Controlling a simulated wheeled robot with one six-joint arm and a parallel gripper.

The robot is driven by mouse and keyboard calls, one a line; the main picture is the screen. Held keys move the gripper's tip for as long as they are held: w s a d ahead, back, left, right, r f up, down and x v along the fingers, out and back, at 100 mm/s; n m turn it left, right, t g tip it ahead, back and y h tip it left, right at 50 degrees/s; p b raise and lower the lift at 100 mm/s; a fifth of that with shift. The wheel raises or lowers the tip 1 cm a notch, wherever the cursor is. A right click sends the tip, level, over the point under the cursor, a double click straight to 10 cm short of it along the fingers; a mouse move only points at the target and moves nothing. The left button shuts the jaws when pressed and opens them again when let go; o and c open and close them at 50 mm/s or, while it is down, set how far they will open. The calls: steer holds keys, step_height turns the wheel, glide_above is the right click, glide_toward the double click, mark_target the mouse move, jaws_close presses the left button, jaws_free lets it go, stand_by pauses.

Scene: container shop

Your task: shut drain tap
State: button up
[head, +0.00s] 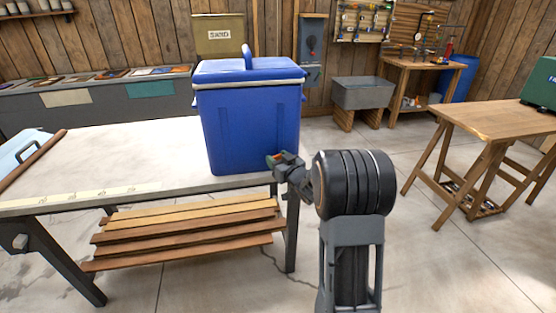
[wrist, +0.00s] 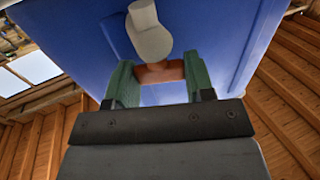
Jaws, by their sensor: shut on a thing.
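The blue cooler (head: 243,125) stands upright with its lid on at the right end of the pale-topped bench. Its wall (wrist: 230,35) fills much of the wrist view. The drain tap (wrist: 149,35) is pale grey and sticks out from that wall. A reddish-orange part of it (wrist: 160,72), apparently its lever, lies between my gripper's green fingers (wrist: 160,78). My gripper (head: 281,162) is shut on this part, at the cooler's lower right side in the head view. The tap's body is hidden there, and I cannot tell how far the lever is turned.
The bench (head: 120,155) has boards stacked on its lower shelf (head: 190,230). A light blue thing (head: 22,155) lies at its left end. A wooden table (head: 500,118) stands at right, a grey sink (head: 362,93) behind. The floor between is clear.

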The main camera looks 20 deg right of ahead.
steer(key=c, duration=0.3)
steer(key=h+b, duration=0.1)
steer(key=b, duration=0.1)
steer(key=m+h+b, duration=0.1)
steer(key=h+b, duration=0.1)
steer(key=shift+a+f+m, duration=0.15)
steer(key=shift+f+m, duration=0.15)
steer(key=shift+f, duration=0.05)
steer(key=m+h+b, duration=0.1)
steer(key=b, duration=0.2)
steer(key=shift+h, duration=0.4)
steer(key=shift+r+m+h+b, duration=0.35)
steer(key=shift+m+h+b, duration=0.55)
steer(key=shift+h+b, duration=0.2)
steer(key=o, duration=0.9)
